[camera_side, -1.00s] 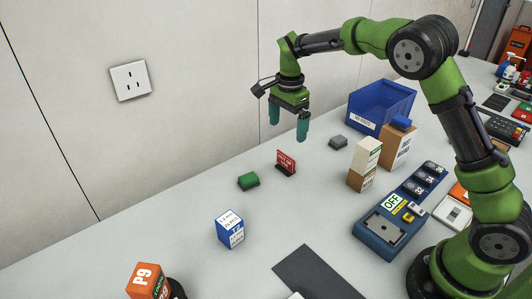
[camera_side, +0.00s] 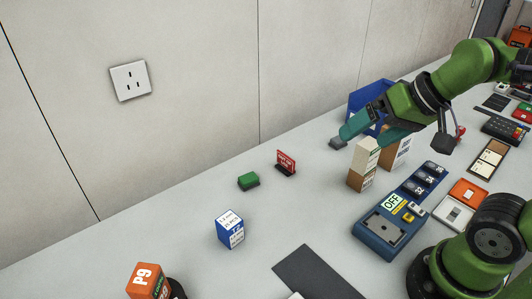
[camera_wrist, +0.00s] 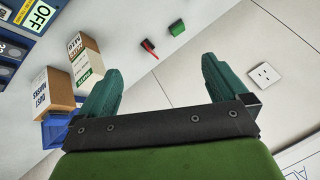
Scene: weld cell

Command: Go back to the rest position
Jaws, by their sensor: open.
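My gripper (camera_side: 376,133) is at the right of the side view, tilted, with its teal fingers pointing left. The fingers are apart with nothing between them. In the wrist view my gripper (camera_wrist: 160,85) also shows open and empty, with bare wall and table beyond the fingers. In the side view one finger passes in front of the blue bin (camera_side: 368,95), and the other is close to the stacked boxes (camera_side: 364,165). I cannot tell whether it touches them.
A blue panel marked OFF (camera_side: 385,235) lies below the boxes. A red sign (camera_side: 286,162), a green block (camera_side: 248,181), a blue-and-white box (camera_side: 230,229) and an orange box (camera_side: 147,280) stand to the left. A wall socket (camera_side: 130,81) is behind. The table's middle is open.

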